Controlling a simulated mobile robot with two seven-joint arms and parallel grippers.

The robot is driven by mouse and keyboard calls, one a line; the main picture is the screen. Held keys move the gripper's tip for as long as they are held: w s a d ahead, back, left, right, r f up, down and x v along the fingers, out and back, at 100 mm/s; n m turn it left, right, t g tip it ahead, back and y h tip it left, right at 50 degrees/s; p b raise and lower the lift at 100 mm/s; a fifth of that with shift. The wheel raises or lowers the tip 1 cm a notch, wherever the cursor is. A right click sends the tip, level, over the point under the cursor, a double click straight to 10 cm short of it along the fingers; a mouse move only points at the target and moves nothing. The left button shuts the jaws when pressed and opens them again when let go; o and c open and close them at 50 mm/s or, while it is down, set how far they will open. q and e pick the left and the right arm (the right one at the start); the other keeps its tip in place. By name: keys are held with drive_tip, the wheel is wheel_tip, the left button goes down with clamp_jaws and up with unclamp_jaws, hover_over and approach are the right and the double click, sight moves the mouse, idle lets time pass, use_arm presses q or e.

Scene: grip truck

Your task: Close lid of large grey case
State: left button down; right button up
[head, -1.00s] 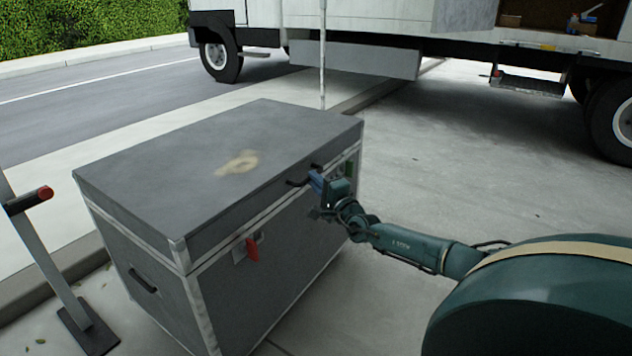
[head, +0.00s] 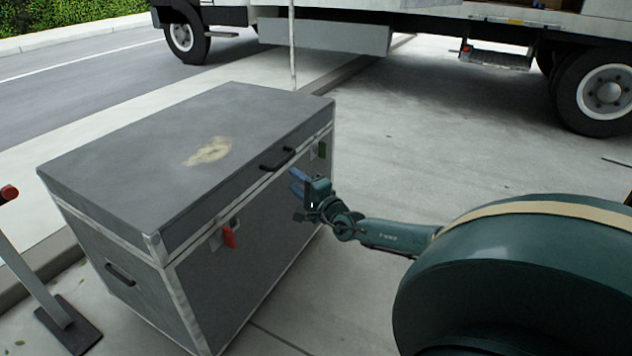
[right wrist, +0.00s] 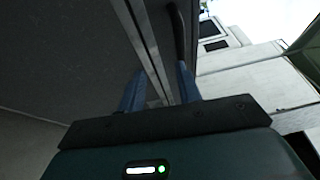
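The large grey case (head: 90,235) stands on the pavement. Its lid (head: 130,145) lies flat on top, with a tan worn patch, and no gap shows along the front seam. A black handle (head: 278,159) is on the lid's front edge, with a red latch (head: 229,236) and a green latch (head: 322,150) on the front. My right gripper (head: 297,181) is in front of the case, just below and right of the handle, apart from it. My left gripper is out of view.
A metal stand (head: 45,285) with a red knob is left of the case. A white truck (head: 330,35) is parked behind. A thin pole (head: 292,50) rises behind the case. The pavement right of the case is clear.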

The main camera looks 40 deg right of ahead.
use_arm(q)
drive_tip(key=p, duration=0.1)
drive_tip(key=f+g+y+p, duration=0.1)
drive_tip(key=p, duration=0.1)
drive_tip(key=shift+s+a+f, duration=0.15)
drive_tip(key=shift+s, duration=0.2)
use_arm(e)
drive_tip(key=s, duration=0.9)
drive_tip(key=shift+s+a+r, duration=0.25)
drive_tip(key=shift+a+r, duration=0.05)
drive_tip(key=shift+a, duration=0.15)
